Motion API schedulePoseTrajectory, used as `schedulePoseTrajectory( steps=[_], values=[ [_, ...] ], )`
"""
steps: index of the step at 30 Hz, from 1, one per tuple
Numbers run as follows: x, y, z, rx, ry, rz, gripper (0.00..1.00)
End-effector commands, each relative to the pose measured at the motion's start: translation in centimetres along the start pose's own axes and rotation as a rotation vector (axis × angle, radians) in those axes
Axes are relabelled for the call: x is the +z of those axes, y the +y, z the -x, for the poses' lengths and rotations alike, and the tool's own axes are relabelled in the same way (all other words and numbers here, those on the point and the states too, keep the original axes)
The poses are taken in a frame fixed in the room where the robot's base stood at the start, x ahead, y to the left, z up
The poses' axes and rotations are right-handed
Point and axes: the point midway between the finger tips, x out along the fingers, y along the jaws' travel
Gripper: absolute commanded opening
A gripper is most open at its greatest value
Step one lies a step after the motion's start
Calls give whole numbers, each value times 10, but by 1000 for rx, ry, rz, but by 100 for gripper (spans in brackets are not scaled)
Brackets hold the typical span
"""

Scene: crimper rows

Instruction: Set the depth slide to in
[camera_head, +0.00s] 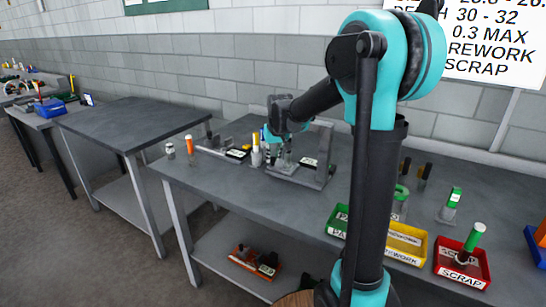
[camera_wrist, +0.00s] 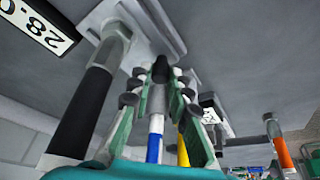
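The grey press-like fixture (camera_head: 323,150) stands on the workbench, with a flat base and an upright plate. My gripper (camera_head: 283,155) points down over its left part. In the wrist view my gripper's two green-and-grey fingers (camera_wrist: 160,78) lie either side of a small grey post with a dark tip (camera_wrist: 159,69). The fingertips are close to it, but whether they touch is unclear. A black-handled cylinder (camera_wrist: 82,110) stands left of the fingers, by a label reading "28.0" (camera_wrist: 38,25). I cannot tell for sure which part is the depth slide, or its setting.
White-and-blue and yellow posts (camera_head: 256,150) stand close left of my gripper. Green, yellow (camera_head: 406,243) and red (camera_head: 462,262) bins line the bench's front right. An orange-topped item (camera_head: 189,145) stands at the left end. Bare bench (camera_head: 250,190) lies in front.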

Motion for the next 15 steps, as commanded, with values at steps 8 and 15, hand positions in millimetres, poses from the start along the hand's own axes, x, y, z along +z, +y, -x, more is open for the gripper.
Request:
schedulePoseTrajectory(
  steps=[8,15],
  values=[
    [0,0,0,0,0,0,0],
    [10,13,5,1,0,-2,0]
  ],
)
